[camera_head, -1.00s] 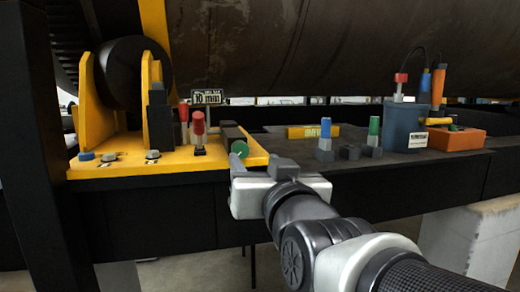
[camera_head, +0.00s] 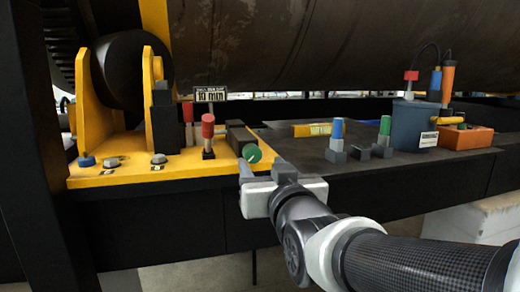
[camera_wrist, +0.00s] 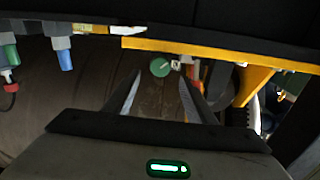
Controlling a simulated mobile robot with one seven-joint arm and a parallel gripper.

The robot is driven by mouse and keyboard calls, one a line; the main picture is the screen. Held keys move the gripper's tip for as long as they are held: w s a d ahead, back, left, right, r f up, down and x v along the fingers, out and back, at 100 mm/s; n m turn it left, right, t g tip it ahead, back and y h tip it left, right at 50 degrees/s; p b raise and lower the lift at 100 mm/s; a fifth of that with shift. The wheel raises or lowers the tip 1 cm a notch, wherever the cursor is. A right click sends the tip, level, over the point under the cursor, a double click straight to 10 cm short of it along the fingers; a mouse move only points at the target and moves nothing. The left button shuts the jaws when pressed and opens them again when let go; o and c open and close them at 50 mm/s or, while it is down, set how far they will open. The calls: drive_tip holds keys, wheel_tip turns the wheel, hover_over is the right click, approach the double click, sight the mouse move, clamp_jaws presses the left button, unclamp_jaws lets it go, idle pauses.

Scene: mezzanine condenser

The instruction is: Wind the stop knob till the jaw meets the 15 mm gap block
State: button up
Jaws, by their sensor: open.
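The green round stop knob (camera_head: 252,152) sits at the right end of the yellow fixture, by a dark block (camera_head: 238,133) that appears to be the jaw. A red-capped gap block (camera_head: 208,135) stands on the yellow plate left of that jaw, with space visible between them. A small sign (camera_head: 210,95) behind seems to read 10 mm. My gripper (camera_head: 262,169) is open and empty, just in front of the knob. In the wrist view the knob (camera_wrist: 160,67) lies between and just beyond the fingertips (camera_wrist: 159,78); I cannot tell whether either touches it.
Blue-topped (camera_head: 337,135) and green-topped (camera_head: 384,135) blocks stand on the dark bench (camera_head: 300,150). A blue-grey bin (camera_head: 413,125) with several tools and an orange box (camera_head: 466,138) are at right. A large rusty cylinder (camera_head: 300,45) spans behind. Bolts dot the plate's front left.

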sight(254, 158)
drive_tip(key=x, duration=0.9)
drive_tip(key=shift+f, duration=0.1)
drive_tip(key=c, duration=1)
drive_tip(key=shift+f+m+b, duration=0.3)
drive_tip(key=shift+m+b, duration=0.4)
drive_tip(key=shift+b, duration=0.4)
drive_tip(key=shift+m+b, duration=0.6)
drive_tip(key=shift+b, duration=0.05)
drive_tip(key=shift+m+b, duration=0.5)
drive_tip(key=shift+m, duration=0.1)
drive_tip(key=shift+r+m, duration=0.3)
drive_tip(key=shift+m, duration=0.2)
